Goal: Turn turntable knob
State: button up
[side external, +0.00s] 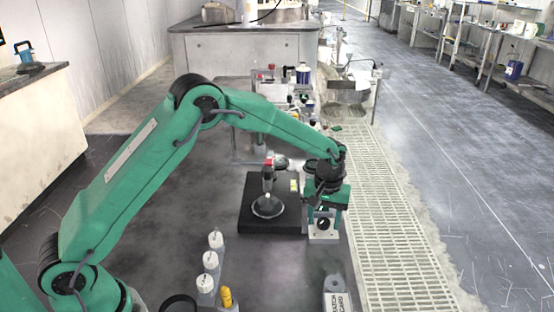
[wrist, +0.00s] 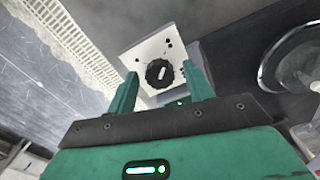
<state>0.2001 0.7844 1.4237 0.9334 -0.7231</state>
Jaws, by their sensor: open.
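The knob (wrist: 160,73) is a black round dial with a white pointer mark on a pale square panel (wrist: 150,50). In the side view the knob (side external: 324,224) sits on a small white box (side external: 322,238) right of the black platen base. My gripper (side external: 325,211) is above the box, pointing down. In the wrist view my gripper (wrist: 159,73) is open, with one green finger to each side of the knob. Whether the fingers touch the knob cannot be told. The turntable disc (side external: 268,207) lies on a black base (side external: 256,226); its rim shows in the wrist view (wrist: 268,72).
Several white-capped bottles (side external: 207,262) and a yellow-topped one (side external: 226,297) stand in front of the base. Bottles and equipment (side external: 302,75) crowd the bench behind. A pale grating (side external: 400,240) runs along the right.

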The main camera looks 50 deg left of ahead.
jog(key=c, duration=1)
jog(key=shift+m, duration=0.4)
jog(key=m, duration=0.8)
jog(key=shift+r, duration=0.1)
jog(key=m, duration=0.9)
